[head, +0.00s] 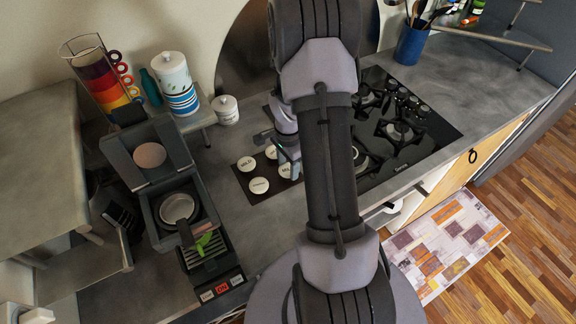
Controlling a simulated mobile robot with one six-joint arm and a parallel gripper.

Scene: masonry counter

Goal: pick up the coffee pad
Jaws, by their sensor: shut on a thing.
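Several white round coffee pads with dark lettering lie on a dark tray (243,179) on the counter, among them a front-left pad (259,185) and a back-left pad (246,164). My gripper (291,161) is low over the right side of the tray, beside a pad at the front right (285,170). It is shut on a coffee pad, but the grip itself is too small and partly hidden to make out. My arm hides the tray's right edge.
A coffee machine (148,173) with its lid raised stands left, its round holder (178,208) exposed. Behind are a small lidded jar (225,109), a canister (172,72) and stacked cups (104,76). A gas hob (405,130) lies right of my arm.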

